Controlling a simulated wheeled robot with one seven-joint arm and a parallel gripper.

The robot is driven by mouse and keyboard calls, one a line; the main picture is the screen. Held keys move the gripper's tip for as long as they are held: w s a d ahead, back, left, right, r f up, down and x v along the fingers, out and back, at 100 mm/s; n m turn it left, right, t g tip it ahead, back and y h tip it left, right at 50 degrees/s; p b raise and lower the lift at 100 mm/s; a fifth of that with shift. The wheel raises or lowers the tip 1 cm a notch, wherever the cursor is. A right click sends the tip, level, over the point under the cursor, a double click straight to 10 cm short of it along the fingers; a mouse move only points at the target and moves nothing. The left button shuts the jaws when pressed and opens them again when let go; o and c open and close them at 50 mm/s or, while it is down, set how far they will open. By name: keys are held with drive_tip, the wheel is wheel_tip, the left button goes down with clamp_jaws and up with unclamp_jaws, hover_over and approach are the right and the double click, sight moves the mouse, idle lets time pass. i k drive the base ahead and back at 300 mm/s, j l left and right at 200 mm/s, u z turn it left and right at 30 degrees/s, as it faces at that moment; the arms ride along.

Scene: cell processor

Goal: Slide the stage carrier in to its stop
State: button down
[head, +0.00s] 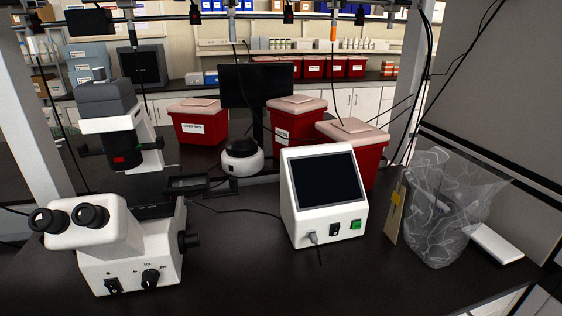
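A white microscope (140,245) stands at the left of the dark bench, with its eyepieces toward the left and black knobs on its front and right side. A dark, flat, frame-like part, which looks like the stage carrier (190,183), sticks out to the right behind the microscope's body at stage height. How far it sits from its stop cannot be told from here. The grey and white upper head (107,105) of the microscope stands above and behind. My gripper is not in view.
A white device with a dark screen (325,195) stands right of the microscope, its cable crossing the bench. Behind are a small round white device (242,157), a monitor (256,92) and red bins (198,122). A clear bag (450,210) stands at right. The front middle bench is clear.

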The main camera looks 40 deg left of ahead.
sight(167, 191)
drive_tip(key=u, duration=2.05)
drive_tip(key=i+u, duration=0.15)
drive_tip(key=i, duration=0.25)
